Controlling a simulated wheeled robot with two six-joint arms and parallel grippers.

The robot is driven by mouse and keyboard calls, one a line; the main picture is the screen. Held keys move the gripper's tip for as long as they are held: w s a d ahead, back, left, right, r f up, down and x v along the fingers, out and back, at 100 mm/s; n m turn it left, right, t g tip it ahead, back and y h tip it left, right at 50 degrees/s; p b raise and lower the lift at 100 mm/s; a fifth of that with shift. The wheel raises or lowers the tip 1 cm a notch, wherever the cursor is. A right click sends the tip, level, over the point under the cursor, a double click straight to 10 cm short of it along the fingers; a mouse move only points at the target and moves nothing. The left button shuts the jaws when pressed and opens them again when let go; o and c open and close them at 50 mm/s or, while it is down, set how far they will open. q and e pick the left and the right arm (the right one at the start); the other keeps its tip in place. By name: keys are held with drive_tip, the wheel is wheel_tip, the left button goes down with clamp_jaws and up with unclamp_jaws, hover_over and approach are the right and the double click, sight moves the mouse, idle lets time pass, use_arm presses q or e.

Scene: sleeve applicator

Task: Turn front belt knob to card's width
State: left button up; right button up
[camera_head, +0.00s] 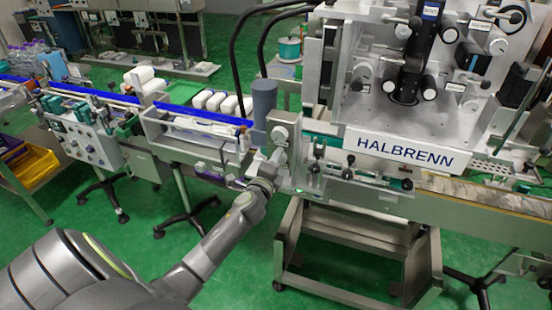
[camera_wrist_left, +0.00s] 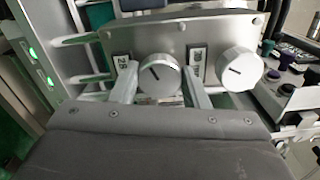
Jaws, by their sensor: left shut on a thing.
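In the left wrist view, two round silver knobs with dark pointer lines sit on a grey metal panel (camera_wrist_left: 225,35). My left gripper (camera_wrist_left: 160,78) is shut on the left knob (camera_wrist_left: 160,73), with one pale finger on each side of it. Its pointer line slants toward the upper left. The right knob (camera_wrist_left: 240,68) stands free beside the right finger. A small label plate (camera_wrist_left: 122,68) is beside the held knob, partly behind the left finger. Another label plate (camera_wrist_left: 197,62) is between the knobs. Their print is too small to read surely. My right gripper is not in view.
In the left wrist view, a control box (camera_wrist_left: 290,95) with dark buttons is close at the right.

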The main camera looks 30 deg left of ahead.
use_arm(q)
drive_tip(key=m+p, duration=0.1)
drive_tip(key=m, duration=0.3)
drive_tip(key=shift+m, duration=0.3)
idle(0.3)
drive_tip(key=o, duration=1)
drive_tip(key=v, duration=1.7)
drive_tip(key=shift+s+b, duration=0.2)
drive_tip(key=shift+b, duration=0.2)
